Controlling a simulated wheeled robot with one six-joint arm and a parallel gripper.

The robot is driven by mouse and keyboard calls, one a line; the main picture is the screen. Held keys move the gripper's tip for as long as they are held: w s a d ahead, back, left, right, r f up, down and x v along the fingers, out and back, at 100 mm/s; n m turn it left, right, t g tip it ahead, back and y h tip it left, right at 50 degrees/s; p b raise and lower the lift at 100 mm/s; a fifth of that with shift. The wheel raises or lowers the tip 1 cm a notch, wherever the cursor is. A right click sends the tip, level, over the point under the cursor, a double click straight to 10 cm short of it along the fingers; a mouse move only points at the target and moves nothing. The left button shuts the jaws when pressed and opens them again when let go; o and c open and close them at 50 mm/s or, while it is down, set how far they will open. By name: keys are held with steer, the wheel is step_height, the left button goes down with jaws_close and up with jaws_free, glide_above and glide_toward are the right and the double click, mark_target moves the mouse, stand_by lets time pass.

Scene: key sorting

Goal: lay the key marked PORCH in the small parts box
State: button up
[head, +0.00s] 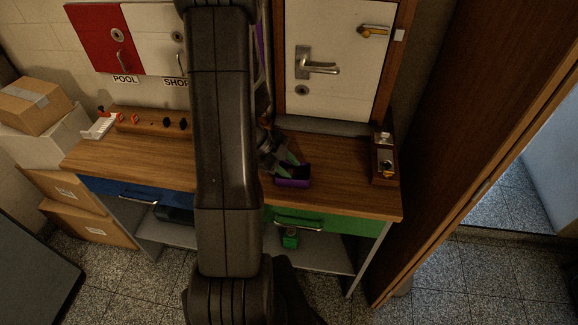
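My gripper (284,162) is low over the middle of the wooden workbench, partly hidden behind my own arm. Its fingers, with greenish parts, point down beside a small purple open-topped box (293,182). I cannot tell whether they touch the box or hold anything. No key marked PORCH can be made out, and no lettering is legible on the bench. I cannot tell whether the purple box is the small parts box.
The wooden bench (340,195) has a wooden rack (150,122) with red and black pieces, a white holder (99,127) at left and a wooden stand (384,165) at right. Cabinet doors marked POOL and SHOP hang behind. A white door (335,60) stands behind the bench; boxes (45,115) stack left.

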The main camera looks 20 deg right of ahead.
steer(key=v, duration=1.4)
steer(key=shift+d, duration=0.15)
steer(key=x, duration=1.4)
steer(key=shift+s+f, duration=0.1)
steer(key=shift+f, duration=0.1)
steer(key=shift+r+p, duration=0.7)
steer(key=shift+r, duration=0.05)
steer(key=shift+r+p, duration=0.45)
steer(key=shift+p, duration=0.15)
steer(key=shift+f, duration=0.1)
